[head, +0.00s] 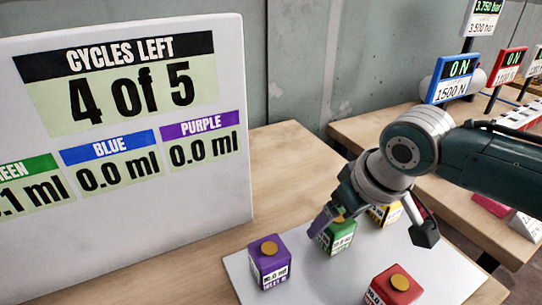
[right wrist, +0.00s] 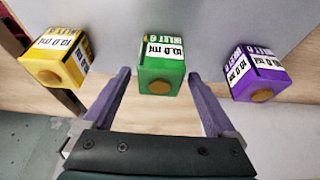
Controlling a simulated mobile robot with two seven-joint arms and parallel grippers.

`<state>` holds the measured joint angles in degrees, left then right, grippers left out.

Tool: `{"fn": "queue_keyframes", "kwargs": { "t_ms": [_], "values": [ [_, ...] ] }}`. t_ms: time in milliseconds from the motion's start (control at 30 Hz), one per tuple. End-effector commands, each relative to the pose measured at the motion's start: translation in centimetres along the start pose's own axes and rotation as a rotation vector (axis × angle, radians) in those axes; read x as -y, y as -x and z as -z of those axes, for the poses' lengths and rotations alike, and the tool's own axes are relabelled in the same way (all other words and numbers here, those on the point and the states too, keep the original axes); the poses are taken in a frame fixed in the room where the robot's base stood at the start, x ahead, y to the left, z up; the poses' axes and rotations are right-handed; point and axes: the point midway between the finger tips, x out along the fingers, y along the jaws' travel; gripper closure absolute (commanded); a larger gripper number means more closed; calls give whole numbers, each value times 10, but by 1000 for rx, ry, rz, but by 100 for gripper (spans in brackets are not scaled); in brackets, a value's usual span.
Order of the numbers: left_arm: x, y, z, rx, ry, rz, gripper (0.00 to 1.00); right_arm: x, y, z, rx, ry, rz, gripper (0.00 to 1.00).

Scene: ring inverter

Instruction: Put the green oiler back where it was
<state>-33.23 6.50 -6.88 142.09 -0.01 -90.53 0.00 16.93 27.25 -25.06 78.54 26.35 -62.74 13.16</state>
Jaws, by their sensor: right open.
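The green oiler (head: 336,238) is a small cube with a white label and a gold round cap. It stands on the white mat (head: 318,280), partly hidden by my right gripper in the head view. My right gripper (head: 374,228) is open above the mat. In the right wrist view, the green oiler (right wrist: 162,66) shows between the two open fingers (right wrist: 158,75), with a gap on each side. I cannot tell whether the fingertips are level with it. My left gripper is not in view.
A purple cube (head: 269,264), a yellow cube (head: 385,214) and a red cube (head: 394,288) stand on the mat around the green oiler. A large white display board (head: 120,195) reads "4 of 5" cycles left. A second table with gauges (head: 453,80) stands at the right.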

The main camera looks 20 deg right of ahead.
Motion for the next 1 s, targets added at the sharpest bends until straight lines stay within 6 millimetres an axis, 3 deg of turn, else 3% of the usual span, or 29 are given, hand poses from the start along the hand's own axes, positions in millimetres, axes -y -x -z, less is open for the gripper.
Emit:
{"fn": "queue_keyframes", "kwargs": {
  "t_ms": [167,500,733,867,1000],
  "values": [
    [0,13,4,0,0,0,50,-1,25,2,0,1,-1,8],
    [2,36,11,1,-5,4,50,0,97,2,-1,3,0,8],
    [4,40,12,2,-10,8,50,4,119,-3,2,8,7,8],
    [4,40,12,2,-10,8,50,38,122,-35,17,65,46,8],
    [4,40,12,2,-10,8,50,76,139,-85,29,115,74,8]
  ]
}}
